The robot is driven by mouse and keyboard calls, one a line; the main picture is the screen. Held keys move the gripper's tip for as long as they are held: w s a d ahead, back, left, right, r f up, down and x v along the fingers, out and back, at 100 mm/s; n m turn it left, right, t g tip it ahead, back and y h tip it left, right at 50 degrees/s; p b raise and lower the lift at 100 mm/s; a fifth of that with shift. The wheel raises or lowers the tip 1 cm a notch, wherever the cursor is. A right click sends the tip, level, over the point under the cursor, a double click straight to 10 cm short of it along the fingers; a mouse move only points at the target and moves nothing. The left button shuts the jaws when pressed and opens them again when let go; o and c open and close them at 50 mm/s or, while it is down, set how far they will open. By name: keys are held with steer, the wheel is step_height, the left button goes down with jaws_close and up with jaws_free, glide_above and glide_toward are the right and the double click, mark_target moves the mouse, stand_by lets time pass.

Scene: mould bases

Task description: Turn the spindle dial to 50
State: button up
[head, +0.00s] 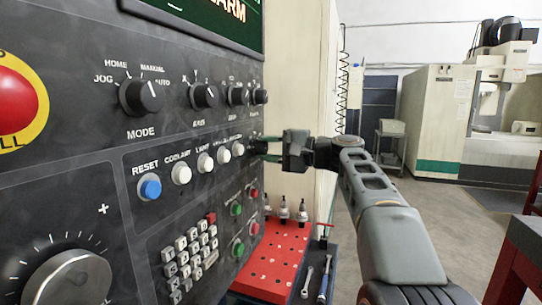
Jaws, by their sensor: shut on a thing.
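My gripper (268,147) reaches in from the right to the far right part of the dark control panel (120,105). Its fingers are shut at the panel face, at the end of the row of round buttons. What they grip is mostly hidden behind them; I take it to be the spindle dial, but no spindle label or scale is readable, so its setting cannot be told. Above stand the mode dial (138,97), the axis dial (204,95) and two smaller dials (238,96) with labels too small to read.
Near the gripper is a row of white buttons (205,162) with a blue reset button (149,187). A keypad (190,250) and green and red buttons sit below. A red tool tray (272,262) stands under the gripper.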

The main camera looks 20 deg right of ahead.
steer(key=shift+f+n, duration=0.1)
steer(key=shift+n, duration=0.2)
stand_by(0.4)
steer(key=o, duration=0.9)
steer(key=shift+o, duration=0.2)
steer(key=shift+s, duration=0.1)
steer(key=b+v, duration=0.1)
steer(key=v, duration=1.2)
steer(key=shift+s+d, duration=0.2)
steer(key=shift+d, duration=0.1)
